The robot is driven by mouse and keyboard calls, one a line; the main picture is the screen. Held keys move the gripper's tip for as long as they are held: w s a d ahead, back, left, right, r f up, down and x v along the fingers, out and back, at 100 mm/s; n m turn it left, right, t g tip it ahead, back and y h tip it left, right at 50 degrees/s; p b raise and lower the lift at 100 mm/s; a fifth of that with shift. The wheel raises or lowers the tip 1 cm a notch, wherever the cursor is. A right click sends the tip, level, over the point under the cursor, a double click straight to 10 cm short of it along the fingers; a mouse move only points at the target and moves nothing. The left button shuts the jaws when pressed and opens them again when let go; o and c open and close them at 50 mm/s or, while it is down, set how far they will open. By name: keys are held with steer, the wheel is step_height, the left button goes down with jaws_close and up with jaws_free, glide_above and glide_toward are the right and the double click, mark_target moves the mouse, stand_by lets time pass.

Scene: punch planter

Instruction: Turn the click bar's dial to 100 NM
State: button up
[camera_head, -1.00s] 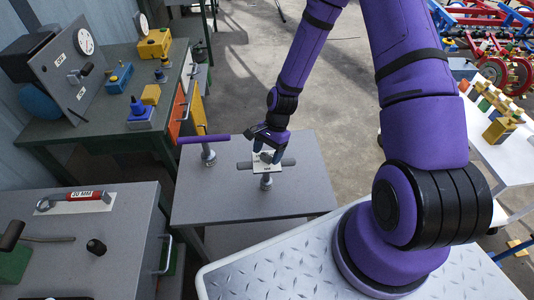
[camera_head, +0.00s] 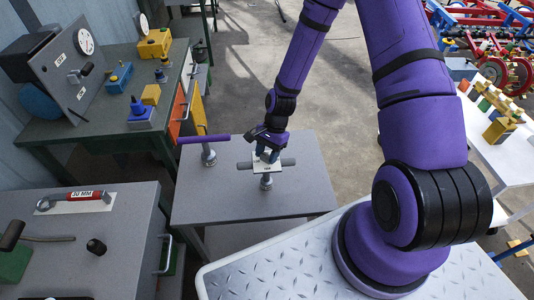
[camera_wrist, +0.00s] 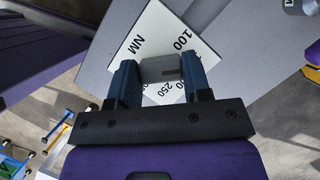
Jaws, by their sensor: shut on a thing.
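The click bar (camera_head: 288,162) is a grey bar lying across a short post on the grey table, with a white dial plate (camera_head: 267,168) on it. In the wrist view the plate (camera_wrist: 150,32) reads "NM" and "100" above the fingers, with "250" and another partly hidden number below. My gripper (camera_head: 268,154) reaches down over the plate. In the wrist view my gripper (camera_wrist: 160,75) has its two blue fingers shut on the grey dial knob (camera_wrist: 158,67), one at each side. I cannot clearly tell which number the knob points to.
A purple-handled bar (camera_head: 203,139) stands on a post to the left on the same table. A grey bench (camera_head: 120,240) with a red-handled tool (camera_head: 75,200) is at the lower left. The table's front right is clear.

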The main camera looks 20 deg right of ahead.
steer(key=n+g+h, duration=0.1)
steer(key=n, duration=0.3)
steer(key=shift+w+a+n, duration=0.1)
steer(key=shift+n, duration=0.2)
steer(key=shift+n+g+h, duration=0.5)
steer(key=shift+n+h, duration=0.2)
steer(key=shift+n, duration=1.1)
steer(key=o, duration=0.9)
steer(key=shift+r, duration=0.1)
steer(key=v, duration=1)
steer(key=shift+w+r, duration=0.2)
steer(key=shift+r, duration=0.05)
steer(key=shift+r, duration=0.1)
